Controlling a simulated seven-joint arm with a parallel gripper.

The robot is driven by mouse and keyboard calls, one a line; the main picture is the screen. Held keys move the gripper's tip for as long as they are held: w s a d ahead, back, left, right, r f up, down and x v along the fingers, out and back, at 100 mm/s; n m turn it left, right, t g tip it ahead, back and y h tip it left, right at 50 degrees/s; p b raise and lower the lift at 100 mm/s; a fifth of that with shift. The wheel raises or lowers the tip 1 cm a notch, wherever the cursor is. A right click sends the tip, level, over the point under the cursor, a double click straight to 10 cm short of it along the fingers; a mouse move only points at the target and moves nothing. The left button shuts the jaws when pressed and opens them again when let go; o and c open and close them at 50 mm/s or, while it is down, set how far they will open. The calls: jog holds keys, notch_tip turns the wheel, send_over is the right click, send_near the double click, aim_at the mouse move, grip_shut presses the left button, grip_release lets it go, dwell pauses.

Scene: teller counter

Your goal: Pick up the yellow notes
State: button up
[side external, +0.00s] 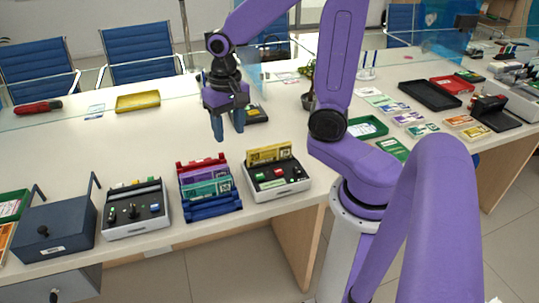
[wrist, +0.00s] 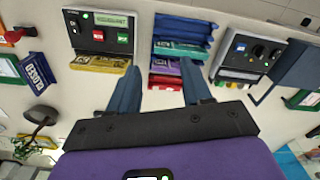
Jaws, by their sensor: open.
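A bundle of yellow notes (side external: 270,154) stands upright at the back of a grey-and-black counting machine (side external: 277,180). In the wrist view the yellow notes (wrist: 98,63) lie along the machine's edge, left of my fingers. My gripper (side external: 228,131) is open and empty, pointing down above the counter, behind the note rack and to the left of the yellow notes. In the wrist view the open fingers (wrist: 160,72) frame the end of the rack, apart from the yellow notes.
A rack (side external: 209,190) with red, purple and green notes stands left of the machine. Another machine (side external: 135,208) and a dark box (side external: 57,228) are farther left. A yellow tray (side external: 138,102) lies behind. A plant (side external: 308,98) stands at the back. Counter between tray and rack is clear.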

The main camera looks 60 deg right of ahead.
jog(key=w+d+m, duration=0.3)
jog(key=d+m, duration=0.2)
jog(key=m, duration=1.7)
send_over(270, 147)
notch_tip(270, 147, down, 2)
jog(key=f, duration=1.1)
jog(key=shift+s+f, duration=0.2)
jog(key=shift+f, duration=0.2)
jog(key=shift+w+f, duration=0.15)
jog(key=shift+f, duration=1.35)
jog(key=shift+w+f, duration=0.1)
jog(key=shift+f, duration=1.4)
grip_shut()
